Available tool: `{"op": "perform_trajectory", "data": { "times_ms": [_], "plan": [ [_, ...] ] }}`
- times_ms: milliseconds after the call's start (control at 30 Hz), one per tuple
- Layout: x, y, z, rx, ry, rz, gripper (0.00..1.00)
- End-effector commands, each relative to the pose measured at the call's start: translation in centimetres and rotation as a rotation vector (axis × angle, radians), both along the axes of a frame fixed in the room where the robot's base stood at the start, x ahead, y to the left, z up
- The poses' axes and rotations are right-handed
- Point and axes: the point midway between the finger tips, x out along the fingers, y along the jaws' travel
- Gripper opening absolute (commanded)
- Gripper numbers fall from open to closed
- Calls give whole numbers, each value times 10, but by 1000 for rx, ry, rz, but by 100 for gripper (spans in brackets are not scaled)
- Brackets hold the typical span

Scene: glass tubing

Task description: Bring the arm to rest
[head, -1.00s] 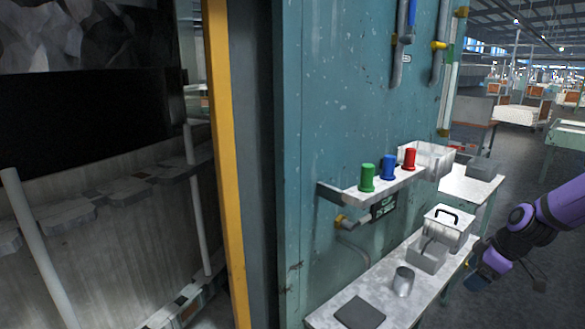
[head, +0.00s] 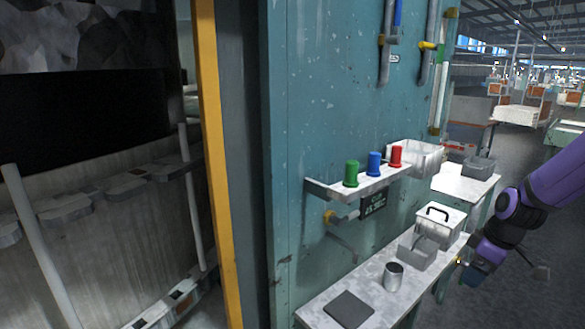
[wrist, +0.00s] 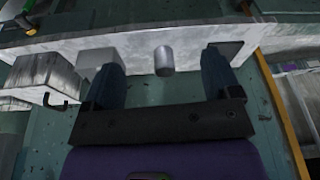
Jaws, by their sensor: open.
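My gripper (head: 480,270) is at the right of the head view, beside the front edge of the bench. It hangs from my purple arm and looks empty. In the wrist view my gripper (wrist: 161,62) shows two dark fingers spread apart with nothing between them. A grey metal cup (wrist: 163,62) on the bench appears beyond the fingertips, not gripped. The cup also stands on the bench in the head view (head: 393,277).
The bench (head: 320,290) also carries a dark flat plate (head: 349,309), an open grey box (head: 416,252) and a white box with a black handle (head: 452,222). Above, a shelf (head: 322,190) holds green, blue and red pieces. Open floor lies right of the bench.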

Motion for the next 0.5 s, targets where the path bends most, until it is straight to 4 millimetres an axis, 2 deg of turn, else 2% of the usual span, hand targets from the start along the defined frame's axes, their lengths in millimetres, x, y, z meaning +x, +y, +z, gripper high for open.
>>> {"op": "perform_trajectory", "data": {
  "times_ms": [267,500],
  "plan": [
    [-19,30,51,-131,48,-113,83],
    [-44,59,105,-215,27,-258,83]
  ]
}}
